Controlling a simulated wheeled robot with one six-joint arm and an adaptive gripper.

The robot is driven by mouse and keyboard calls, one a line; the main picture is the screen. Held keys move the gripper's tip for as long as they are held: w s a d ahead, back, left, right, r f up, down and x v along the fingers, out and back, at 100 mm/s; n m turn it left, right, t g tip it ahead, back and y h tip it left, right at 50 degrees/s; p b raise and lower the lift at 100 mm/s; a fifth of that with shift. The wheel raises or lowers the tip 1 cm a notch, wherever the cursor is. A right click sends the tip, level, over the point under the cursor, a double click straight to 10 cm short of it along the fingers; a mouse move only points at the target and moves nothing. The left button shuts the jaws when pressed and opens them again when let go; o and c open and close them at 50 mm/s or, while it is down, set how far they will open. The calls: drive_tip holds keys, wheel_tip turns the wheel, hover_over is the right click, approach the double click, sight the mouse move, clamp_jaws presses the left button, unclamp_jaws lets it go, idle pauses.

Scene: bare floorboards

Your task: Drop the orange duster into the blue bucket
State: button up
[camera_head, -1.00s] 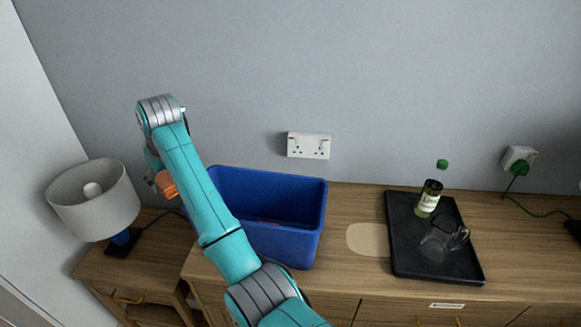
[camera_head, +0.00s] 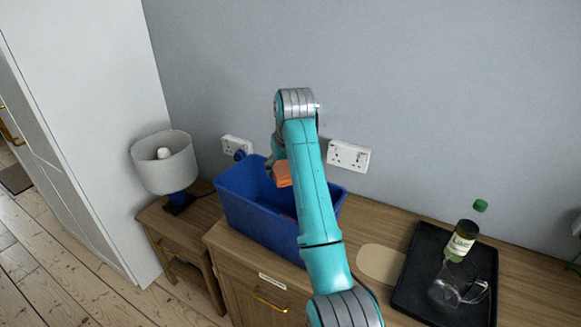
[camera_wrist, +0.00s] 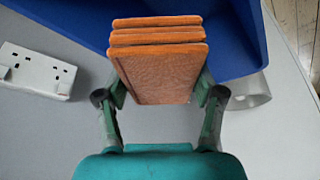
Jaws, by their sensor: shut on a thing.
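The orange duster (camera_head: 283,173) is a layered block held in my gripper. In the wrist view the duster (camera_wrist: 158,70) sits between the two fingers of my gripper (camera_wrist: 160,98), which is shut on it. The blue bucket (camera_head: 250,219) stands on the wooden cabinet top, a rectangular open tub. In the head view the duster shows over the bucket's opening, near its back edge. In the wrist view the blue bucket (camera_wrist: 232,38) shows behind and beyond the duster. My arm hides part of the bucket's right side and most of my gripper in the head view.
A lamp (camera_head: 164,164) stands on a lower side table at left. A black tray (camera_head: 408,290) at right holds a green-capped bottle (camera_head: 461,241) and a glass jug (camera_head: 455,287). A beige oval mat (camera_head: 380,263) lies between tray and bucket. Wall sockets (camera_head: 348,156) are behind.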

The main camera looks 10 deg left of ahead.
wheel_tip(320, 180, down, 5)
drive_tip(key=shift+f, duration=0.15)
idle(0.3)
drive_tip(key=o, duration=1.2)
drive_tip(key=shift+c, duration=0.2)
